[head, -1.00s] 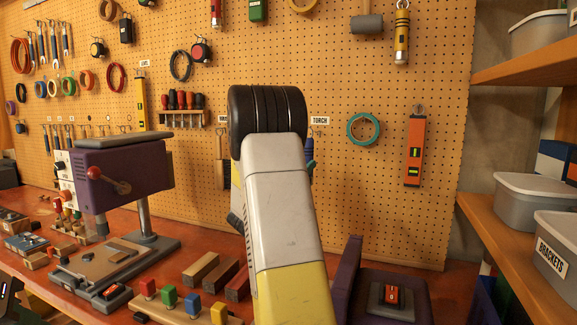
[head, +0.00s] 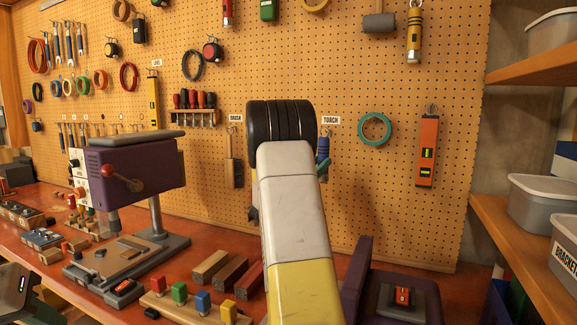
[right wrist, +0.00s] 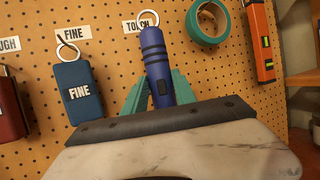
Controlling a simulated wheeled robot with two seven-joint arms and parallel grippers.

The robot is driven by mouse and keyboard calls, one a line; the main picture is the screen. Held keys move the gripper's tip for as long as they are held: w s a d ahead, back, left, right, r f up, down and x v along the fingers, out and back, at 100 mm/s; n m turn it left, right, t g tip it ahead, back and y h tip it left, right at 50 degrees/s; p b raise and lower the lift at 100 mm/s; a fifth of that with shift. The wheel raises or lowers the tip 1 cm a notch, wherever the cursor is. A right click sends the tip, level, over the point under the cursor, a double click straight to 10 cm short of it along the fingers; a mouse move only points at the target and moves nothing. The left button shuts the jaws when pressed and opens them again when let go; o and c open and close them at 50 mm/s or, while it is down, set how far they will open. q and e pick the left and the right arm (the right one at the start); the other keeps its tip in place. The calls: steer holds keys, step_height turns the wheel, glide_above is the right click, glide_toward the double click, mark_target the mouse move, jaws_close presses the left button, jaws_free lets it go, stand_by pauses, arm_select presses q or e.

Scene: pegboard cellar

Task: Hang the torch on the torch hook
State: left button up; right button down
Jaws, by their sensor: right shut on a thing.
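The torch (right wrist: 158,68) is blue with dark bands and a pale ring at its top. It stands upright in the right wrist view, in front of the pegboard by the TORCH label (right wrist: 137,26). My right gripper (right wrist: 160,92) has green fingers on both sides of the torch's lower body and is shut on it. In the head view the torch (head: 322,148) shows just right of my forearm, below the TORCH label (head: 331,120); most of the gripper is hidden. The hook is not clearly visible, and I cannot tell whether the ring is on it. My left gripper is not in view.
A teal tape roll (head: 374,129) and an orange level (head: 427,151) hang right of the torch. A brush (head: 234,172) hangs to its left. A blue FINE block (right wrist: 84,92) hangs beside it. A purple machine (head: 400,297) stands on the bench below.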

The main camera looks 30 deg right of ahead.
steer(key=shift+w+d+f, duration=0.1)
steer(key=shift+w+d, duration=0.9)
steer(key=shift+d, duration=0.25)
steer(key=shift+w+d+f, duration=0.35)
steer(key=shift+w+d, duration=0.05)
steer(key=shift+d, duration=0.1)
steer(key=c, duration=0.9)
jaws_free()
steer(key=shift+f, duration=0.1)
steer(key=v, duration=0.7)
steer(key=shift+s+a+f, duration=0.1)
steer(key=shift+a, duration=0.25)
